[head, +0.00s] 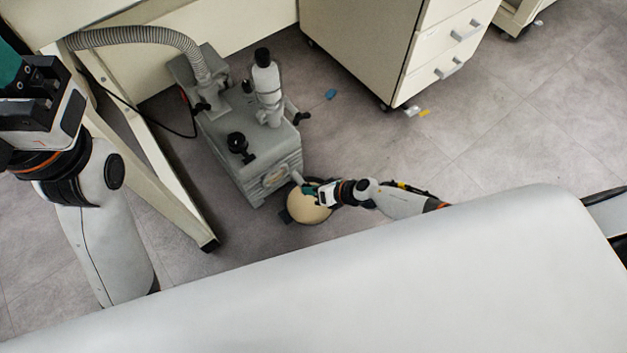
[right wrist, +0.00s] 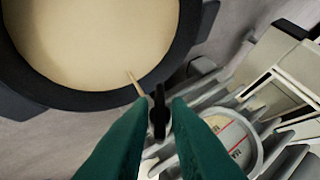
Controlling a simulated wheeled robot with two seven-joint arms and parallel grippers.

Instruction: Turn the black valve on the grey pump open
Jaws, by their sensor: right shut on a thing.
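The grey pump (head: 255,165) stands on the floor beside a table leg, with several black knobs and caps on it. My right gripper (head: 307,190) is low at the pump's front end. In the right wrist view its green fingertips (right wrist: 158,108) are shut on a small upright black valve handle (right wrist: 159,112). The fingers hide part of the valve, and it cannot be made out in the head view. A round sight glass with a red line (right wrist: 232,143) is just right of the fingers. My left gripper (head: 35,95) is at the far left, raised, its fingers mostly cut off.
A round beige-filled container with a dark rim (head: 308,207) stands on the floor under my right gripper; it also shows in the wrist view (right wrist: 90,40). A ribbed hose (head: 140,38) rises from the pump. A drawer cabinet (head: 400,45) stands behind. Floor right of the pump is mostly clear.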

